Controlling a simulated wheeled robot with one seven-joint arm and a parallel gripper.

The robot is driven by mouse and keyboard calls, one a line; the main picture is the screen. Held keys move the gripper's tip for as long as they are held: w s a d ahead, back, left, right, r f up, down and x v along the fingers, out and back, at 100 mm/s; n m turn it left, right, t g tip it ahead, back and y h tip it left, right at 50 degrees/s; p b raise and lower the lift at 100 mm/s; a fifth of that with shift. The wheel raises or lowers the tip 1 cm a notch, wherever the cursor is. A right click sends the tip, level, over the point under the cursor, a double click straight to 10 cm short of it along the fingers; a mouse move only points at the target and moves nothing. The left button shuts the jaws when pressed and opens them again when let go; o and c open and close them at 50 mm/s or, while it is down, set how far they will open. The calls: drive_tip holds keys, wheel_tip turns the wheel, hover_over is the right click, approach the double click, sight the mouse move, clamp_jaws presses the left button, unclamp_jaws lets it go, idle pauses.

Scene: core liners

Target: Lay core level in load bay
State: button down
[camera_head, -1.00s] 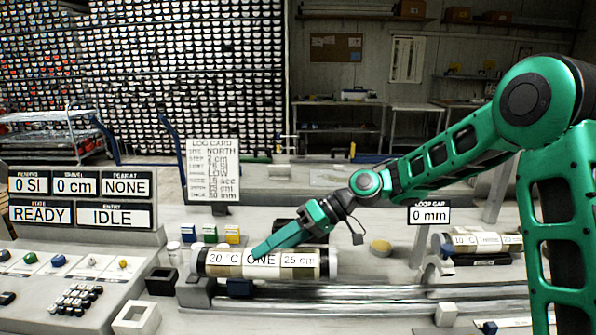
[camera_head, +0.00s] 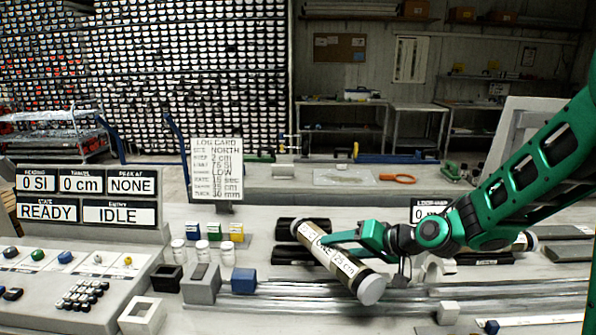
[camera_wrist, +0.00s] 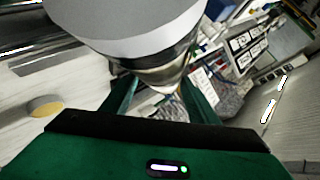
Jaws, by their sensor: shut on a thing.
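The core (camera_head: 338,262), a clear tube with white labels reading "25 cm", is held in my gripper (camera_head: 332,238). It lies diagonally in the head view, its left end farther back and its white-capped right end (camera_head: 372,290) nearer and lower in the picture. I cannot tell how much of this is tilt. In the wrist view, the core's pale end (camera_wrist: 150,20) fills the top middle, between my green fingers. The core appears above the metal rails (camera_head: 430,290). No label on the bench names the load bay.
A grey block (camera_head: 201,284) and a blue block (camera_head: 243,281) stand at the rails' left end. Black cradles (camera_head: 288,226) lie behind the core. Small white jars (camera_head: 178,252) stand to the left. A white block (camera_head: 447,313) sits in front of the rails.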

drive_tip(key=w+d+f+m+t+h, duration=0.1)
drive_tip(key=w+d+f+m+h, duration=0.1)
drive_tip(key=d+m+h, duration=0.4)
drive_tip(key=w+d+f+m+t+h, duration=0.2)
drive_tip(key=w+d+m+h, duration=0.3)
drive_tip(key=d, duration=0.7)
drive_tip(key=shift+d+f+m+h, duration=0.15)
drive_tip(key=shift+m+h, duration=0.35)
drive_tip(key=shift+m, duration=0.4)
